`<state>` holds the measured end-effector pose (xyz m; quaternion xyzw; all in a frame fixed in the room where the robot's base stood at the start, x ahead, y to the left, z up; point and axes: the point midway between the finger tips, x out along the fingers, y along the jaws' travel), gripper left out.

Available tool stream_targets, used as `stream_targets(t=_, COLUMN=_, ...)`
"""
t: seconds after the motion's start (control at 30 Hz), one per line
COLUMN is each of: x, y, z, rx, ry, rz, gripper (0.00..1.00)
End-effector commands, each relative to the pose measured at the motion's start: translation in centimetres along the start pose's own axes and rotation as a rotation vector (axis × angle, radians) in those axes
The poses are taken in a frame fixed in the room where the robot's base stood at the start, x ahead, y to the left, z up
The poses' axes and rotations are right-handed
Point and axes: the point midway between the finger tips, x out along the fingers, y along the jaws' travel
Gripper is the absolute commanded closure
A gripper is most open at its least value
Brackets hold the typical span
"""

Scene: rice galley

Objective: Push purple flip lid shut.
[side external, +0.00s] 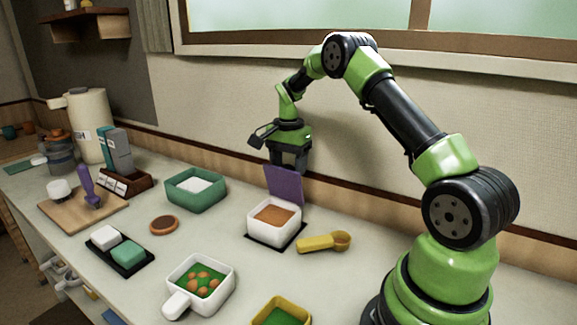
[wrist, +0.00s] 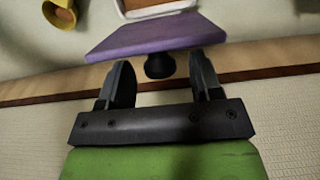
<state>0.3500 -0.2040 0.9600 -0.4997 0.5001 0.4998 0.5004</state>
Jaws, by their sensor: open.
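The purple flip lid (side external: 284,186) stands raised at the back edge of a white square box (side external: 284,231) with orange-brown contents. In the wrist view the purple lid (wrist: 155,36) lies just beyond my fingertips, with a dark round knob (wrist: 160,66) on its near side. My gripper (side external: 288,167) points down behind and above the lid's top edge. In the wrist view my gripper (wrist: 160,75) is open, its two fingers spread to either side of the knob with nothing held. Whether the fingers touch the lid cannot be told.
A yellow scoop (side external: 325,242) lies right of the box. A green container (side external: 196,190) stands to its left, and a white pan (side external: 200,285) with orange pieces in front. A small brown disc (side external: 163,225) lies on the counter. The wall is close behind my gripper.

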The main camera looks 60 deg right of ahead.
Motion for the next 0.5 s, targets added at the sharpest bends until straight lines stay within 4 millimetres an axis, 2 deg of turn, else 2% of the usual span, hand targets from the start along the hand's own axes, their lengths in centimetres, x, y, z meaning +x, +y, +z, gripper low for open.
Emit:
stream_targets(t=0.33, x=0.61, y=0.02, z=0.01, rx=0.0, ry=0.0, rz=0.0, gripper=0.41)
stream_targets(t=0.37, x=0.61, y=0.02, z=0.01, rx=0.0, ry=0.0, rz=0.0, gripper=0.46)
stream_targets(t=0.5, x=0.59, y=0.01, z=0.01, rx=0.0, ry=0.0, rz=0.0, gripper=0.78)
